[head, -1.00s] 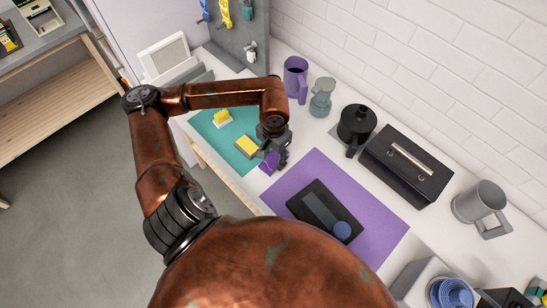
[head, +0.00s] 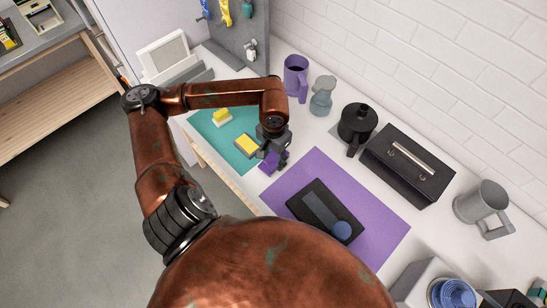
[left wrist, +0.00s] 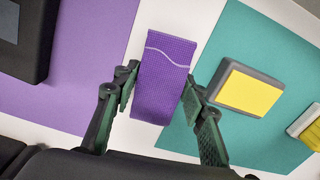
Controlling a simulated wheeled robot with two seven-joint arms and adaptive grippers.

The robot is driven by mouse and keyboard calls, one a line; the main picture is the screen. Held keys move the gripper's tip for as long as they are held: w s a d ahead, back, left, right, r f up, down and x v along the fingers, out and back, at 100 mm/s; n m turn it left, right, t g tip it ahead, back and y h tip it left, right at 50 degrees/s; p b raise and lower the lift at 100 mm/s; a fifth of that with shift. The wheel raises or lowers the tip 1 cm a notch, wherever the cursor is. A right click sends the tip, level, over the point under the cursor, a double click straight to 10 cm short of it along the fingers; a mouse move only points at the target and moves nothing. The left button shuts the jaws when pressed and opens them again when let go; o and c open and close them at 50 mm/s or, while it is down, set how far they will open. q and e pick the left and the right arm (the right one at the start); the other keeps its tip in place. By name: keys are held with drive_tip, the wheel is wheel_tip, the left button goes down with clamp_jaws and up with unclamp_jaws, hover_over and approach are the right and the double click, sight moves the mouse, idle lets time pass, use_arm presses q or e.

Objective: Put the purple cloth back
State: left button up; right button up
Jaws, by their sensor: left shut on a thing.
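The purple cloth (head: 270,162) is a small folded piece, and it also shows in the left wrist view (left wrist: 165,75) with a pale wavy line across it. My left gripper (head: 275,155) is shut on it, with a finger on either side of the cloth in the left wrist view (left wrist: 158,98). The cloth is over the white tabletop strip between the teal mat (head: 238,120) and the purple mat (head: 385,225), overlapping the teal mat's edge in the picture. I cannot tell whether it touches the table. My right gripper is out of view.
A yellow-topped grey block (head: 246,145) and a smaller yellow-and-white one (head: 221,117) are on the teal mat. A black tray (head: 310,208) lies on the purple mat. A purple mug (head: 295,75), grey-blue vessel (head: 322,98), black pot (head: 356,125) and black box (head: 405,165) stand behind.

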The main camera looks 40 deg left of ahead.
use_arm(q)
drive_tip(key=shift+f+b, duration=0.3)
idle(0.5)
drive_tip(key=o, duration=1.5)
drive_tip(key=shift+r+p, duration=1.5)
drive_tip(key=shift+r, duration=2.55)
